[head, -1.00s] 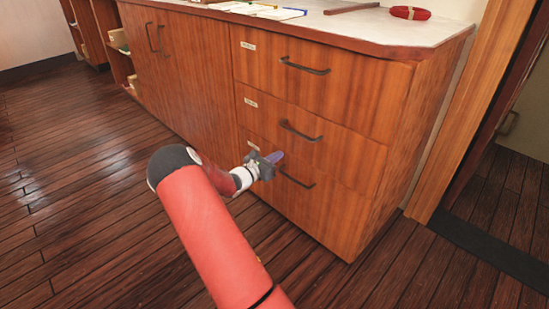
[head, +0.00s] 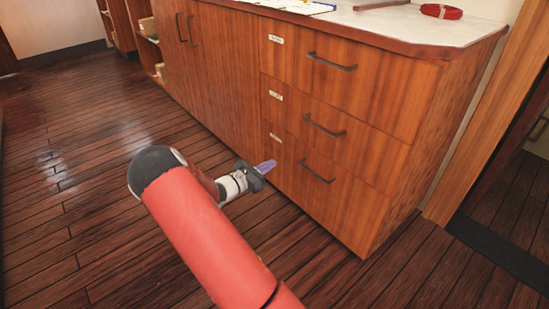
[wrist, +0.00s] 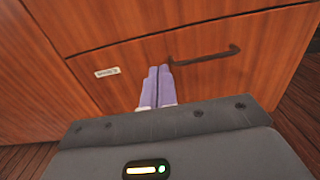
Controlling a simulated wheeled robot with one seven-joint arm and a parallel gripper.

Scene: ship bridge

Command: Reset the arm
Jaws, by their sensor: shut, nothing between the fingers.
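My gripper (head: 266,167) is at the end of my red arm, low in front of the wooden drawer cabinet (head: 385,175). Its purple fingers are together with nothing between them. In the wrist view my gripper (wrist: 157,75) points at a drawer front, and its fingertips appear just left of a dark bar handle (wrist: 205,58). In the head view the fingers are left of the bottom drawer's handle (head: 317,172) and look apart from it. All three drawers look closed.
The white countertop (head: 400,25) holds a red coil (head: 440,11) and papers (head: 297,5). Cabinet doors (head: 195,70) stand left of the drawers. The wooden floor (head: 80,200) is open at left. A doorway with a dark threshold (head: 497,247) is at right.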

